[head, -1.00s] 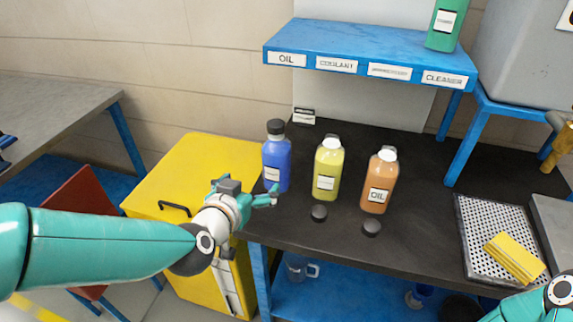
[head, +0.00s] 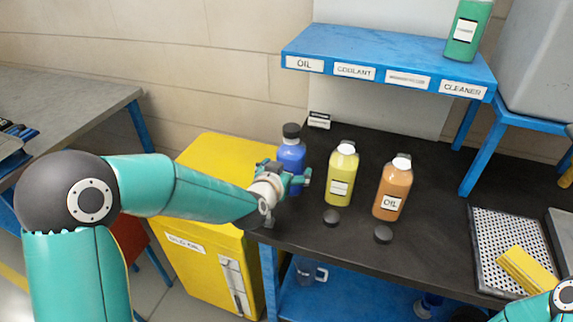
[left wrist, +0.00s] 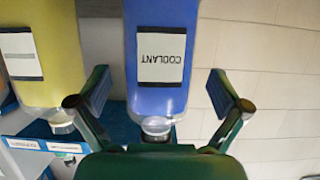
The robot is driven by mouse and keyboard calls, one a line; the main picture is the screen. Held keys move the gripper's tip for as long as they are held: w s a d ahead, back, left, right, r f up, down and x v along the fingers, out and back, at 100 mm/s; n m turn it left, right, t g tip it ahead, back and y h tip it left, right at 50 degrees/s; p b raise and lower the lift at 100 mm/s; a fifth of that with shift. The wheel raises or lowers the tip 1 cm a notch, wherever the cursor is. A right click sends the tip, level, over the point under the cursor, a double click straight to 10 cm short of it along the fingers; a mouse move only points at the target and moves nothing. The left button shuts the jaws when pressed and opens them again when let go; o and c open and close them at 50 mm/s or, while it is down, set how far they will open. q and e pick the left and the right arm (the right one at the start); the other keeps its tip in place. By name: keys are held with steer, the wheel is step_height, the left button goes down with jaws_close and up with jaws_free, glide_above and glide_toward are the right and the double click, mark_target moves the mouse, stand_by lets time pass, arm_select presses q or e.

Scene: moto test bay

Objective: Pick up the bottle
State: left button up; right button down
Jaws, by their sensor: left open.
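The blue bottle (head: 291,153) with a dark cap stands upright at the left end of the black bench. Its white label reads COOLANT in the left wrist view (left wrist: 163,55), where it appears upside down. My left gripper (head: 301,177) is open at the bottle's near side and hides its lower part. In the left wrist view its two fingers (left wrist: 159,104) are spread wide, one on each side of the bottle, with gaps to it. A yellow bottle (head: 341,174) and an orange bottle (head: 392,190) labelled OIL stand to the right. My right gripper is out of view.
A blue labelled shelf (head: 388,62) with a green bottle (head: 468,30) stands behind. Two black discs (head: 383,234) lie on the bench front. A perforated tray (head: 491,232) with a yellow sponge (head: 527,270) is at right. A yellow cabinet (head: 200,250) stands left.

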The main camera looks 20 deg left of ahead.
arm_select(q)
steer(key=x, duration=0.3)
steer(key=shift+d+f, duration=0.1)
steer(key=shift+f, duration=0.15)
steer(key=c, duration=1.6)
steer(key=shift+w+r, duration=0.1)
steer(key=shift+r, duration=0.05)
steer(key=shift+c, duration=0.8)
steer(key=shift+r, duration=0.15)
